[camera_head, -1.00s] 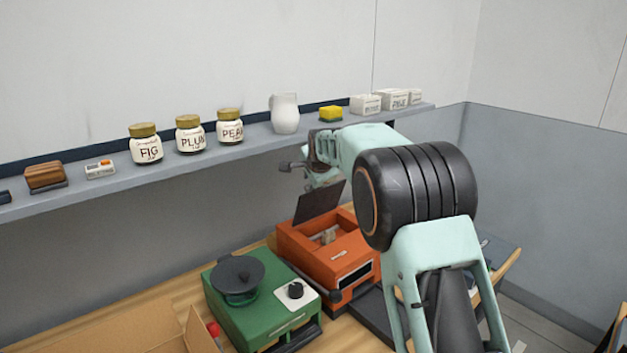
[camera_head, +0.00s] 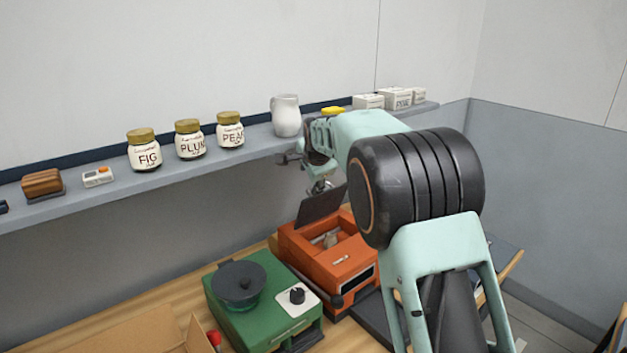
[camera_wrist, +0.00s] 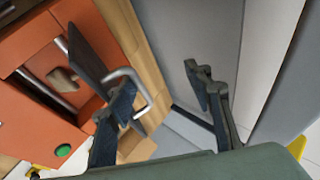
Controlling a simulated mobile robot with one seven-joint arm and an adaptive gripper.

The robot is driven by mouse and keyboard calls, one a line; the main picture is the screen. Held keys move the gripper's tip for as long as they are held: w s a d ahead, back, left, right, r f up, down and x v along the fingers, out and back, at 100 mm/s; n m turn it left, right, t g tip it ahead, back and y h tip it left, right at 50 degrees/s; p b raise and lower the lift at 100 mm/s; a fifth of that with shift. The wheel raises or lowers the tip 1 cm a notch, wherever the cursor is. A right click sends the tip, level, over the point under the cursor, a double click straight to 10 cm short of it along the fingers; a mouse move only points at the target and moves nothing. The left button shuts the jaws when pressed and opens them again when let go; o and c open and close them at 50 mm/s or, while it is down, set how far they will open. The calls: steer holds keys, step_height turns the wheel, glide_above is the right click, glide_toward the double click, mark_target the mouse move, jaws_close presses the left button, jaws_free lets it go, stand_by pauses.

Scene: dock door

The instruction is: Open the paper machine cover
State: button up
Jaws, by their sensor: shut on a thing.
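The orange machine (camera_head: 318,262) stands on the bench, and its dark flat cover (camera_head: 320,205) is raised steeply at the back left, so the inside shows. My gripper (camera_head: 322,186) is just above and behind the cover's top edge, partly hidden by my arm. In the wrist view the cover (camera_wrist: 82,55) is seen nearly edge-on, with a silver U-shaped handle (camera_wrist: 143,88) on it.
A green machine (camera_head: 255,305) with a round dark lid stands to the left, and a cardboard box (camera_head: 130,335) at the front left. The shelf (camera_head: 225,160) behind holds jars, a white jug (camera_head: 286,116) and small boxes, close behind my gripper.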

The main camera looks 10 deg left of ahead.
steer(key=shift+o, duration=0.4)
step_height(320, 180, up, 6)
steer(key=a, duration=0.2)
steer(key=shift+a+f+t+y, duration=0.2)
steer(key=shift+a+t+y, duration=0.1)
steer(key=shift+y, duration=0.1)
steer(key=s+r, duration=0.1)
steer(key=s+r+p, duration=0.1)
steer(key=shift+s+a+r, duration=0.2)
steer(key=shift+s+r, duration=0.1)
steer(key=c, duration=0.4)
steer(key=shift+w+r, duration=0.1)
steer(key=shift+r, duration=0.2)
steer(key=shift+c, duration=0.2)
steer(key=shift+d, duration=0.2)
steer(key=shift+r, duration=0.15)
steer(key=shift+s+d+r, duration=0.1)
steer(key=shift+s+r, duration=0.05)
steer(key=shift+s, duration=0.15)
steer(key=s+d+r, duration=0.1)
steer(key=s+r, duration=0.1)
steer(key=s, duration=0.3)
steer(key=shift+s+d+r+h, duration=0.3)
steer(key=shift+d, duration=0.1)
